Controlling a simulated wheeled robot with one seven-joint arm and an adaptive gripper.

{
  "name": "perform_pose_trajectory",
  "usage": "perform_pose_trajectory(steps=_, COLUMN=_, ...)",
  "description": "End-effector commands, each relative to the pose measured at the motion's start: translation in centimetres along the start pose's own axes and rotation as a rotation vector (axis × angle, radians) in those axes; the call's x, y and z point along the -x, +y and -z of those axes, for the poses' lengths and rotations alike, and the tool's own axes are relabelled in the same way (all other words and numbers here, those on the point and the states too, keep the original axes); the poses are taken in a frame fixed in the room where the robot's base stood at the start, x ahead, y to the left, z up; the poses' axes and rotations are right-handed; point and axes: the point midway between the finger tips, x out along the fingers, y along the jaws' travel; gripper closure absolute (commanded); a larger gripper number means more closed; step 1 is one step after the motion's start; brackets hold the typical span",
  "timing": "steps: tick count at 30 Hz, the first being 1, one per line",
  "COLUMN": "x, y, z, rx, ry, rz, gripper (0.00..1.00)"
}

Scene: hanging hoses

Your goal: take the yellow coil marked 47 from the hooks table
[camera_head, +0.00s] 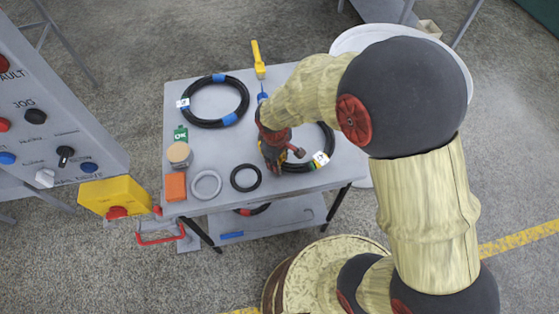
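My gripper (279,163) is over the middle of the grey table (222,152), pointing down. The tag's number is too small to read. My arm covers part of this coil, and I cannot tell whether the fingers touch it. The fingers are small and partly hidden, so their opening is unclear. Another black coil (245,105) with blue tape and a white tag lies at the table's back left. No fully yellow coil shows.
A grey ring (205,185), a small black ring (245,178), an orange block (175,187) and a round tan-topped container (179,153) stand at the front left. A yellow-handled tool (258,60) is at the back edge. A control panel (60,120) stands left.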

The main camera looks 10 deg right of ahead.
Motion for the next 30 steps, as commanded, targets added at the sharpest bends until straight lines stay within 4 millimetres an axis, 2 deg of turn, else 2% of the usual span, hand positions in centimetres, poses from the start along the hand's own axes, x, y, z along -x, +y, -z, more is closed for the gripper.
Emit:
perform_pose_trajectory(steps=8, x=0.0, y=0.0, z=0.0, rx=0.000, ry=0.000, rz=0.000, gripper=1.00)
perform_pose_trajectory(steps=9, x=0.0, y=0.0, z=0.0, rx=0.000, ry=0.000, rz=0.000, gripper=0.64)
perform_pose_trajectory(steps=15, x=0.0, y=0.0, z=0.0, rx=0.000, ry=0.000, rz=0.000, gripper=0.53)
perform_pose_trajectory(steps=25, x=0.2, y=0.0, z=0.0, rx=0.000, ry=0.000, rz=0.000, gripper=0.52)
perform_pose_trajectory(steps=30, x=1.8, y=0.0, z=0.0, rx=0.000, ry=0.001, rz=-0.001, gripper=0.52)
